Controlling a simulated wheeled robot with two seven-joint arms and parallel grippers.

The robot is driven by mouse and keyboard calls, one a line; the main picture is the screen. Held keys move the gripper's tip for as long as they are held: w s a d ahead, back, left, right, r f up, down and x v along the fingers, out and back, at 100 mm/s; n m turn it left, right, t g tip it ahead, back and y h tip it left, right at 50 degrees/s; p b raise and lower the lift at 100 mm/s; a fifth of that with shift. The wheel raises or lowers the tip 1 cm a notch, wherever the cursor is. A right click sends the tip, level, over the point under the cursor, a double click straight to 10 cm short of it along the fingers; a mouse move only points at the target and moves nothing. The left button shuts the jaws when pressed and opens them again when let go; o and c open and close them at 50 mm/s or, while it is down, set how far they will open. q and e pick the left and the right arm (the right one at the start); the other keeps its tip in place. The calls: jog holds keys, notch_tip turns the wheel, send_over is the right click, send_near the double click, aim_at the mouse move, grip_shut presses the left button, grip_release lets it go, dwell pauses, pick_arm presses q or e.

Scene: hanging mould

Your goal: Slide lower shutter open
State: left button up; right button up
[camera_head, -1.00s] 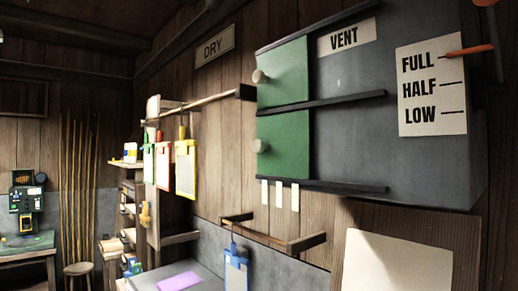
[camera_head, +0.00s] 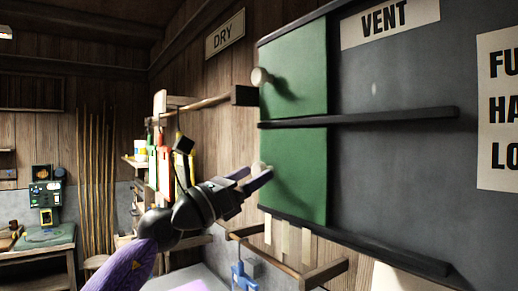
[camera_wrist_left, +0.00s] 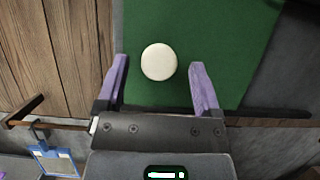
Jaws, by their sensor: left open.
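The lower shutter (camera_head: 300,178) is a green panel at the left end of the dark vent box, between two black rails. Its pale round knob (camera_head: 259,168) sits near its left edge and is partly hidden by my gripper in the head view. My left gripper (camera_head: 257,176) is open at the knob. In the left wrist view the knob (camera_wrist_left: 159,62) shows between the two purple fingers of the gripper (camera_wrist_left: 158,85), with gaps on both sides, in front of the green shutter (camera_wrist_left: 235,45). My right gripper is not in view.
The upper green shutter (camera_head: 295,70) with its own knob (camera_head: 261,76) is above. The middle rail (camera_head: 380,117) and bottom rail (camera_head: 370,250) run right across the grey box. A wooden rack (camera_head: 300,275) and a blue hanging tag (camera_head: 243,275) are below.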

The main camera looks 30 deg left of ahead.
pick_arm(q)
jog(key=shift+p+x, duration=0.3)
jog(key=shift+x, duration=0.85)
jog(key=shift+f, duration=0.1)
grip_shut()
